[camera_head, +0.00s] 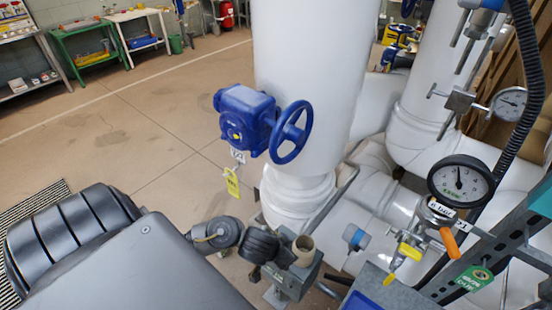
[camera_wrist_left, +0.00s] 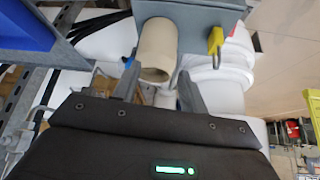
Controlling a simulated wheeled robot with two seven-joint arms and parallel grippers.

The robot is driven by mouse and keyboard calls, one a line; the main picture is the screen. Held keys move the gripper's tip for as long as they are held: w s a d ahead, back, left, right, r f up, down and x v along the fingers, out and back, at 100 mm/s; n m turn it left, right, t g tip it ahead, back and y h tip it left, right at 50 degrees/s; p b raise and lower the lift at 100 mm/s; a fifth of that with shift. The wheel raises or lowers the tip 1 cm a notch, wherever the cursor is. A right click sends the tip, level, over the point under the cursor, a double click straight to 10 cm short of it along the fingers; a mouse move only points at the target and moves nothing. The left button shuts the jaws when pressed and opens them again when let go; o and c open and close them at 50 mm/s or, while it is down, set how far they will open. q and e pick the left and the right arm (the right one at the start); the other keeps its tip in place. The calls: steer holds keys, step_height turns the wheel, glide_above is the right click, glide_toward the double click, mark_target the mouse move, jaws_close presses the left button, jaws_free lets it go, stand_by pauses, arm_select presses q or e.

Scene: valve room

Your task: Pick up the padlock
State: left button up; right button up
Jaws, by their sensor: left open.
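In the head view my left gripper (camera_head: 284,250) is beside the cup (camera_head: 304,250). My right gripper is not in view.
A blue handwheel valve (camera_head: 262,125) with a hanging yellow tag (camera_head: 233,183) is on the thick white pipe (camera_head: 300,60). Pressure gauges (camera_head: 460,182), a small orange-handled valve (camera_head: 449,243) and a blue bin (camera_head: 362,302) are on the right. Open floor is at left.

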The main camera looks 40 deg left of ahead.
arm_select(q)
steer(key=w+a+f+n+g+y, duration=0.1)
steer(key=w+a+f+n+g, duration=0.1)
steer(key=a, duration=0.8)
steer(key=b+x, duration=0.3)
steer(key=x, duration=0.2)
steer(key=shift+d, duration=0.15)
steer(key=shift+w+f, duration=0.2)
steer(key=shift+f, duration=0.05)
steer(key=b+x, duration=0.2)
steer(key=x, duration=0.3)
steer(key=shift+w, duration=0.15)
jaws_close()
